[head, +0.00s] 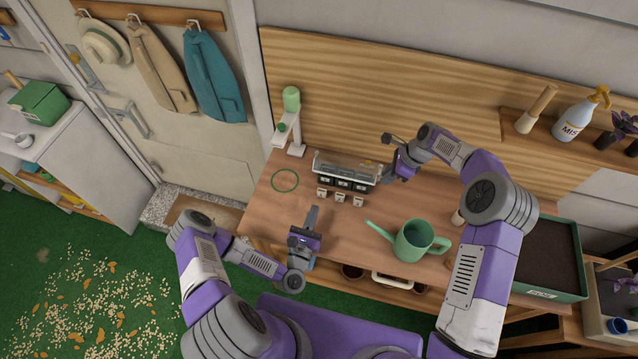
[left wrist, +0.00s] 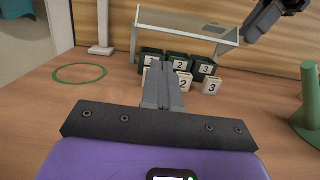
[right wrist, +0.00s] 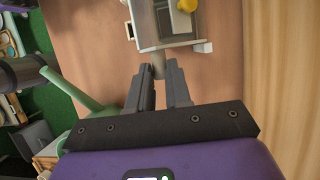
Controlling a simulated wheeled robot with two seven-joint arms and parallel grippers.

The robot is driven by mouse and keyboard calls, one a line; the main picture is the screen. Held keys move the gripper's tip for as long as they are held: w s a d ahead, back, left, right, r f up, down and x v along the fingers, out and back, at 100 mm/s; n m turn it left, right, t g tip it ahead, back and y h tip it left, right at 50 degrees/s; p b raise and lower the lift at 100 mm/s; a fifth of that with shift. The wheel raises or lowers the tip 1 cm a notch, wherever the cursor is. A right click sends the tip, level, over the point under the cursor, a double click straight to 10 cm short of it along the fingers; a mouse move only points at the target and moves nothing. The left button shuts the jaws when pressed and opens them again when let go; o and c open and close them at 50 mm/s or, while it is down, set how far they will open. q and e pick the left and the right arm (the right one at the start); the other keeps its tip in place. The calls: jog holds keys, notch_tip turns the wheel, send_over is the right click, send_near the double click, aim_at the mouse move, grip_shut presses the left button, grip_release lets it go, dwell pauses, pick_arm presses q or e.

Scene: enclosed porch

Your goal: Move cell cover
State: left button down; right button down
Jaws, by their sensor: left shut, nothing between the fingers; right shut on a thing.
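The clear cell cover (head: 347,166) with pale edges is over the back of a row of black numbered cells (head: 349,184) on the wooden table. In the left wrist view the cover (left wrist: 180,24) shows above and behind the cells (left wrist: 180,65). Whether it touches them is unclear. My right gripper (head: 390,166) is shut on the cover's right end; in the right wrist view its fingers (right wrist: 163,72) close on a small grey piece there. White number tags (head: 341,197) stand in front of the cells. My left gripper (head: 315,208) is shut and empty, in front of the tags.
A green ring mark (head: 285,180) lies on clear table to the left. A white stand with a green top (head: 291,100) rises behind it. A green watering can (head: 416,243) stands front right. A soil planter (head: 545,250) is at the far right.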

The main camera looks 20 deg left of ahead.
aim_at(322, 172)
pick_arm(q)
jog(key=shift+a+r+n+y, duration=0.1)
jog(key=shift+a+n+y, duration=0.2)
jog(key=shift+w+a, duration=0.1)
jog(key=shift+w, duration=0.2)
jog(key=w, duration=0.3)
jog(key=w+r, duration=0.1)
jog(key=w, duration=0.5)
jog(key=shift+w+r, duration=0.15)
jog(key=shift+r, duration=0.2)
jog(key=shift+r, duration=0.1)
jog(key=shift+w+r, duration=0.2)
jog(key=shift+r, duration=0.45)
pick_arm(e)
jog(key=c, duration=1.1)
grip_release()
jog(key=shift+s, duration=0.1)
jog(key=shift+o, duration=0.2)
jog(key=shift+r, duration=0.1)
